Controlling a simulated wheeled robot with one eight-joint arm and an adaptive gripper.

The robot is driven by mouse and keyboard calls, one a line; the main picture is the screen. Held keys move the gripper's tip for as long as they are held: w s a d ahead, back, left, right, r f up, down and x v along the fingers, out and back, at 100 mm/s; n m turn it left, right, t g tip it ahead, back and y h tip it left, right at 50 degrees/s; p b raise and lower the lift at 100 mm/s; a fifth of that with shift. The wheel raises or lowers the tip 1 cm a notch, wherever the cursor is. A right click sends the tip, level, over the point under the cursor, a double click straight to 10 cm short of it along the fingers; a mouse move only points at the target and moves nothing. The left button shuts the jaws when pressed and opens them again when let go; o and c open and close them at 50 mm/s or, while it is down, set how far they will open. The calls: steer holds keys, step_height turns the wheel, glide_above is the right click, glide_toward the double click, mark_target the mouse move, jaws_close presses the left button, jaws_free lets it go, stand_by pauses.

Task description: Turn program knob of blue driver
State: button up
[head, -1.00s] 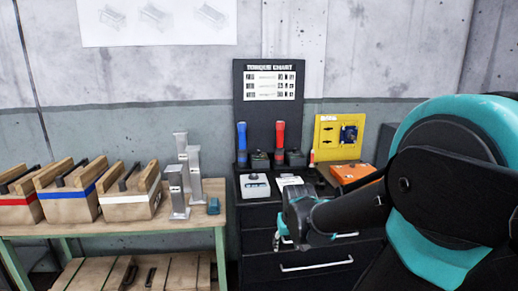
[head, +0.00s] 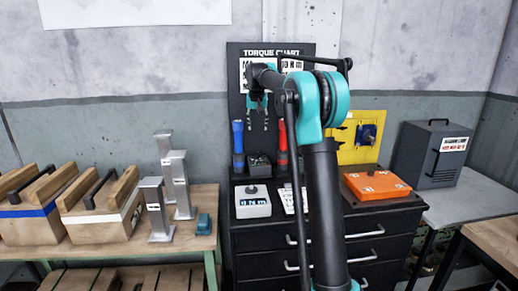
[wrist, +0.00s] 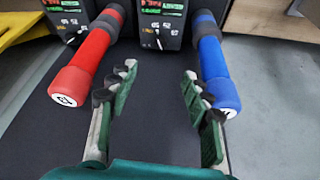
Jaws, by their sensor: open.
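The blue driver (head: 238,144) stands upright in front of the torque chart board, left of the red driver (head: 282,142). In the wrist view the blue driver (wrist: 212,62) is at the right and the red driver (wrist: 88,65) at the left. A dark box with a lit display and a numbered dial (wrist: 160,22) sits beside the blue driver; its small knob is hard to make out. My gripper (head: 258,122) is open and empty, hanging in front of the chart above the drivers. In the wrist view my gripper (wrist: 160,78) shows its spread fingers between the two drivers.
A white tester (head: 252,204) with a black knob sits on the black drawer cabinet (head: 265,240). An orange case (head: 376,186) and a yellow panel (head: 358,142) are to the right. Grey metal posts (head: 179,180) stand on the left bench.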

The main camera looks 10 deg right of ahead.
glide_toward(258, 154)
steer(key=x, duration=0.8)
steer(key=shift+w+d, duration=0.1)
steer(key=shift+w, duration=0.35)
jaws_close()
